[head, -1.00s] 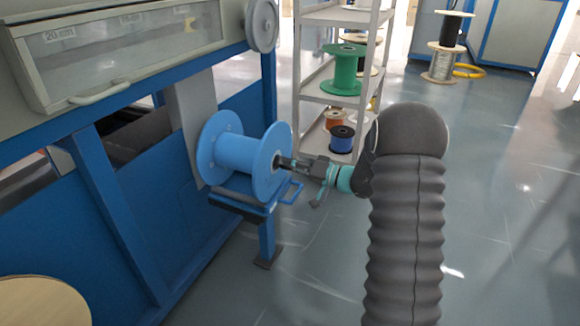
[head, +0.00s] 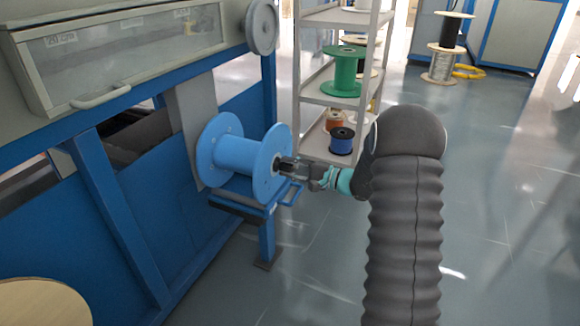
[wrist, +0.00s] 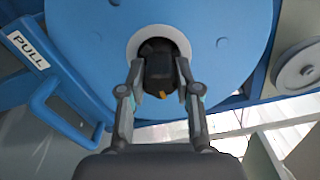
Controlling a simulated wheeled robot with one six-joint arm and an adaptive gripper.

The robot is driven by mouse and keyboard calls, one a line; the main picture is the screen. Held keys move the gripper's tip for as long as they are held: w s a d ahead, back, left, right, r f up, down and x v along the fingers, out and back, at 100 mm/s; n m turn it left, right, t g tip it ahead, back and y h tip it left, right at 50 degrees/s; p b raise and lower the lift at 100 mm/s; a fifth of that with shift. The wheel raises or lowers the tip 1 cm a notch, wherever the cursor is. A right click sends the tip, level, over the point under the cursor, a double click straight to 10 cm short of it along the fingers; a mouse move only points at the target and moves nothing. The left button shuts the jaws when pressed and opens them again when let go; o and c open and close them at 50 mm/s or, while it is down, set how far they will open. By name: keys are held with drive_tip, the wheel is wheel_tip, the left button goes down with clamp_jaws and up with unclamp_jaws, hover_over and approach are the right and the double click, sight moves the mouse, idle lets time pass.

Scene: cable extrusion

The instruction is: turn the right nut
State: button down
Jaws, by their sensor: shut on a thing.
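The right nut (wrist: 157,62) is a dark piece at the hub of the blue spool's right flange, inside a pale ring. My gripper (wrist: 155,85) is shut on it, one finger on each side, with the wrist view rolled over. In the head view my gripper (head: 284,165) meets the middle of the right flange, and the nut is mostly hidden by the fingers there. The blue spool (head: 238,152) sits on its mount at the blue machine. A small orange mark shows on the nut's near end in the wrist view.
A blue handle marked PULL (wrist: 40,85) is close to the flange in the wrist view. A shelf rack (head: 322,95) with green and blue spools stands behind my gripper. A grey wheel (head: 261,27) is on the machine above. Floor to the right is clear.

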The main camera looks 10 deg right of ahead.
drive_tip(key=m+p, duration=0.2)
drive_tip(key=m, duration=0.3)
drive_tip(key=shift+s+a+m, duration=0.1)
drive_tip(key=shift+m, duration=0.2)
drive_tip(key=m+p, duration=0.3)
drive_tip(key=m, duration=0.2)
drive_tip(key=shift+m+p, duration=0.3)
drive_tip(key=shift+p, duration=0.1)
drive_tip(key=m+p, duration=0.4)
drive_tip(key=m, duration=0.1)
drive_tip(key=shift+s+a, duration=0.1)
drive_tip(key=shift+s, duration=0.05)
drive_tip(key=m+p, duration=0.3)
drive_tip(key=m, duration=0.2)
drive_tip(key=shift+s+a+m, duration=0.1)
drive_tip(key=shift+m, duration=0.3)
drive_tip(key=m+p, duration=0.1)
drive_tip(key=m, duration=0.3)
drive_tip(key=shift+f, duration=0.15)
drive_tip(key=m, duration=0.5)
drive_tip(key=shift+m, duration=0.4)
drive_tip(key=m, duration=0.5)
drive_tip(key=shift+m, duration=2.8)
